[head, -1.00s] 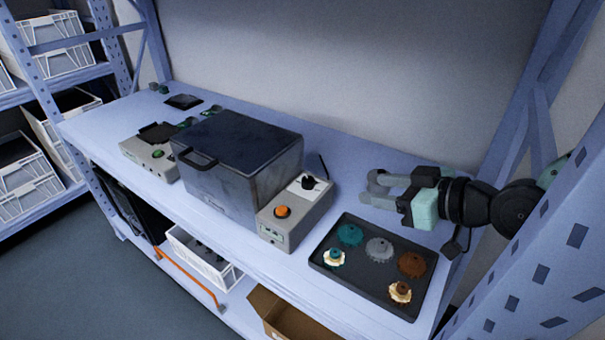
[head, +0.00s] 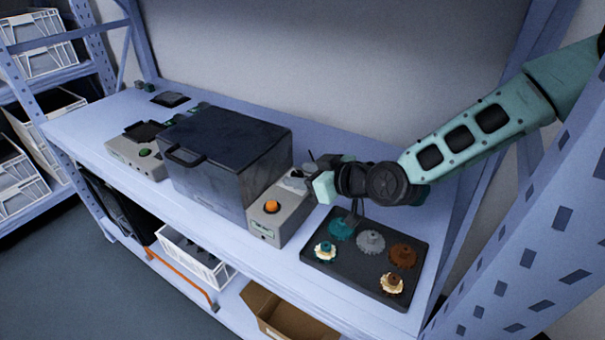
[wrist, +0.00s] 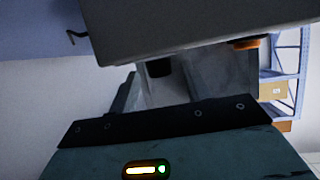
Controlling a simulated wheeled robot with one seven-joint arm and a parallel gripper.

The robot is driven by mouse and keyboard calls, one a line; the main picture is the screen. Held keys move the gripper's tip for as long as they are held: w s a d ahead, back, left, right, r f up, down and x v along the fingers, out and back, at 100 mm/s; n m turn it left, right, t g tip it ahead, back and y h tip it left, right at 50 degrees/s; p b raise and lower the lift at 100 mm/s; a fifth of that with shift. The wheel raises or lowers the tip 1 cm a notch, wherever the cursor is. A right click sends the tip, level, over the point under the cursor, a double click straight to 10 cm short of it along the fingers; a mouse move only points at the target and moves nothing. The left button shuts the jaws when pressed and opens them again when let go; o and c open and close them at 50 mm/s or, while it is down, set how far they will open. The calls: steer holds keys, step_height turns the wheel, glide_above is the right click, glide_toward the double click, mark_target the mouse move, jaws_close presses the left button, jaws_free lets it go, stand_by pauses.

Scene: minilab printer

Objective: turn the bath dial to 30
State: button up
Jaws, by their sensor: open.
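The grey control box (head: 288,222) stands on the bench against the right side of the large dark lidded bath (head: 215,170). An orange button (head: 271,207) is on its front part. In the earlier head frame the black dial is on a white plate on the box's rear top; my gripper now covers it. My gripper (head: 303,178) is open, low over that rear part. In the wrist view the box (wrist: 190,25) fills the top, and a dark knob-like part (wrist: 159,68) shows near the grey fingers (wrist: 185,85). I cannot tell whether they touch it, nor read the dial's setting.
A dark tray (head: 352,268) with several coloured toothed pieces lies right of the box, below my arm. A smaller grey device (head: 135,155) stands left of the bath. The shelf's blue upright (head: 525,215) is close on the right.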

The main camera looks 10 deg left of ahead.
steer(key=shift+w+a+f, duration=0.1)
steer(key=shift+a, duration=0.1)
steer(key=c, duration=1)
steer(key=shift+a+m+t+h, duration=0.15)
steer(key=shift+m+t+h, duration=0.15)
steer(key=shift+m+t+b, duration=0.3)
steer(key=shift+m, duration=0.1)
steer(key=o, duration=1)
